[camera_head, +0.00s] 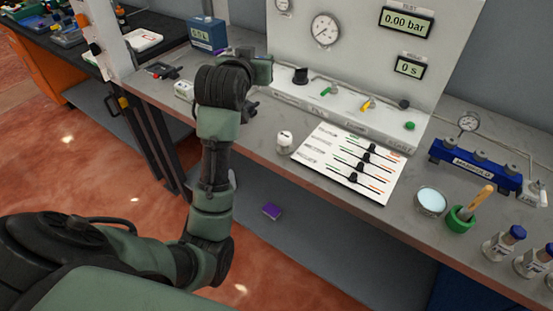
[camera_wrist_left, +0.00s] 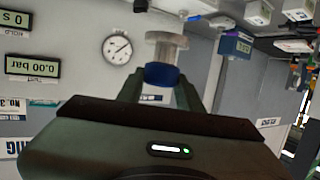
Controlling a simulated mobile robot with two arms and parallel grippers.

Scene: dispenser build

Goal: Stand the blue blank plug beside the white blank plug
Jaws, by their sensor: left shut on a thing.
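My left gripper (camera_wrist_left: 163,88) is shut on the blue blank plug (camera_wrist_left: 161,75), which has a blue band and a wide grey metallic end showing beyond the fingers. The plug is held clear of other things in the left wrist view, which looks upside down. In the head view my left arm reaches over the bench's left part, and its wrist hides the plug. The white blank plug (camera_head: 284,139) stands upright on the bench near the front edge, right of my left forearm. My right gripper is not in view.
A white card with black sliders (camera_head: 350,165) lies right of the white plug. The gauge panel (camera_head: 340,45) stands behind. Bare bench (camera_head: 262,128) shows left of the white plug.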

